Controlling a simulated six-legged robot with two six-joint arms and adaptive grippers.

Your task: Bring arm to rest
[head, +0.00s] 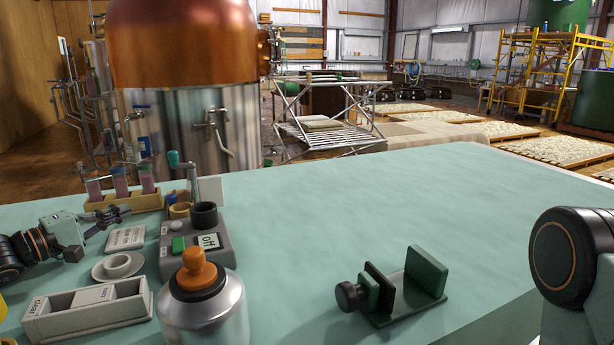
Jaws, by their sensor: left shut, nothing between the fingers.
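My left gripper (118,213) reaches in from the left edge over the left part of the table. It is shut and empty, close to the wooden rack and above the small white label block. My left arm behind it is dark with orange rings. At the right edge, a dark link of my right arm with an orange ring shows. My right gripper is not in the picture.

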